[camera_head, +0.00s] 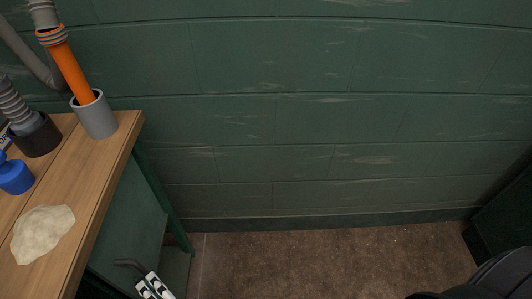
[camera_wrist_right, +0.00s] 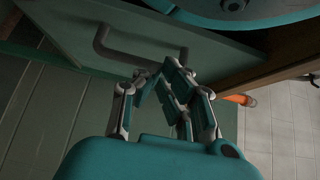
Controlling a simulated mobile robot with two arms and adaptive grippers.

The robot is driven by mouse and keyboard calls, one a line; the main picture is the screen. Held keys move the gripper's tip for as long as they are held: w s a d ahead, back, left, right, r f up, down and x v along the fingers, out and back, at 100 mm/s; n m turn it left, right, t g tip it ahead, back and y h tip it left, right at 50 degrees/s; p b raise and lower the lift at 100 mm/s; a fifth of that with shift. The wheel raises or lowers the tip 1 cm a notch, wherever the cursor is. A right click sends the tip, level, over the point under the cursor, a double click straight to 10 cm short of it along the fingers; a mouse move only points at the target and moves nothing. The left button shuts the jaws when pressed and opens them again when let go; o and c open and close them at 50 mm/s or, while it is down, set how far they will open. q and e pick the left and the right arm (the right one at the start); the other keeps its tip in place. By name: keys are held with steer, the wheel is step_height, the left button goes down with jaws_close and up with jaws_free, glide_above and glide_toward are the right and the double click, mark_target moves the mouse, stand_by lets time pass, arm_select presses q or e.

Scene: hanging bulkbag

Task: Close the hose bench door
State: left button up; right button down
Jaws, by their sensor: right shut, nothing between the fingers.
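The hose bench (camera_head: 120,150) stands at the left of the head view, with a wooden top and green sides. A green panel that looks like its door (camera_wrist_right: 75,22) crosses the top of the right wrist view. Its grey bar handle (camera_wrist_right: 140,54) also shows in the head view (camera_head: 128,263). How far the door stands open I cannot tell. My right gripper (camera_head: 153,285) is low beside the bench, by the handle. In the right wrist view its fingers (camera_wrist_right: 166,82) are together and empty, just by the handle; contact is unclear. My left gripper is out of view.
On the benchtop are a grey cup (camera_head: 97,118) with an orange hose (camera_head: 69,69), a dark hose cup (camera_head: 36,138), a blue object (camera_head: 15,177) and a pale lump (camera_head: 42,233). The brown floor (camera_head: 320,262) right of the bench is clear up to the green wall (camera_head: 300,110).

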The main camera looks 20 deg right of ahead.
steer(key=shift+s, duration=0.1)
stand_by(0.3)
steer(key=v, duration=1.2)
